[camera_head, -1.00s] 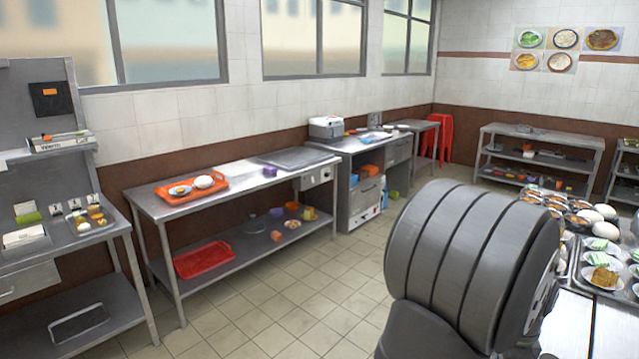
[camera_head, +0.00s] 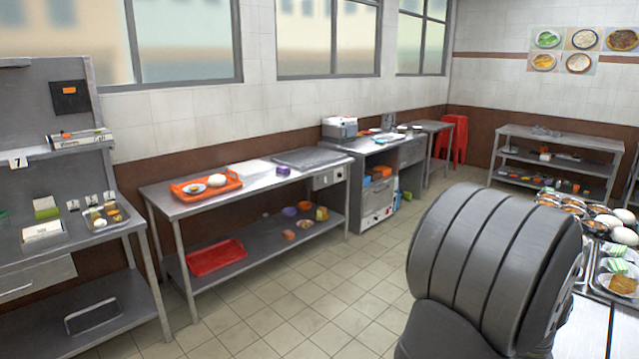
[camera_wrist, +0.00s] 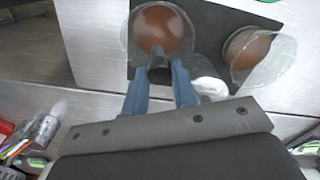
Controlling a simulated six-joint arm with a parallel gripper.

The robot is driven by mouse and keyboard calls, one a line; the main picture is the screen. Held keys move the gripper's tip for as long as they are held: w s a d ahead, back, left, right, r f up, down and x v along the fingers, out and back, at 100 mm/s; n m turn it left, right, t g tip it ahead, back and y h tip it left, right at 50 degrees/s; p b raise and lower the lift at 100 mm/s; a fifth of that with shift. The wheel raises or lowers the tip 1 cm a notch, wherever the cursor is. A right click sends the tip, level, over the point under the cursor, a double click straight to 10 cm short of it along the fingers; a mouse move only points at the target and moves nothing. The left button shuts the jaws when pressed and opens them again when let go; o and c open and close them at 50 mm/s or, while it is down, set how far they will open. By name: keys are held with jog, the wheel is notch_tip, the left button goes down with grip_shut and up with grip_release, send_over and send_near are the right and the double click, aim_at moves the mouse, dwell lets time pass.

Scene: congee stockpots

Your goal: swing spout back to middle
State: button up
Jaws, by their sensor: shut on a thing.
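In the wrist view, my gripper (camera_wrist: 160,88) reaches forward with two blue fingers. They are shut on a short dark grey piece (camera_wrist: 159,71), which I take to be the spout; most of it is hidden. Just beyond the fingertips is a clear round vessel with a brown top or content (camera_wrist: 158,27). The gripper and the spout do not show in the head view, where only my large grey arm link fills the lower right.
A white round thing (camera_wrist: 209,88) lies beside that finger. In the head view, a steel table with an orange tray (camera_head: 206,187) stands along the wall. The tiled floor is clear.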

jog(key=shift+w+d, duration=0.25)
jog(key=shift+w, duration=1.15)
jog(key=shift+w+d, duration=0.2)
jog(key=shift+w, duration=1.15)
jog(key=shift+w+d, duration=0.15)
jog(key=shift+w, duration=0.3)
jog(key=w+d, duration=0.2)
jog(key=w, duration=0.1)
jog(key=shift+d, duration=0.15)
jog(key=o, duration=0.5)
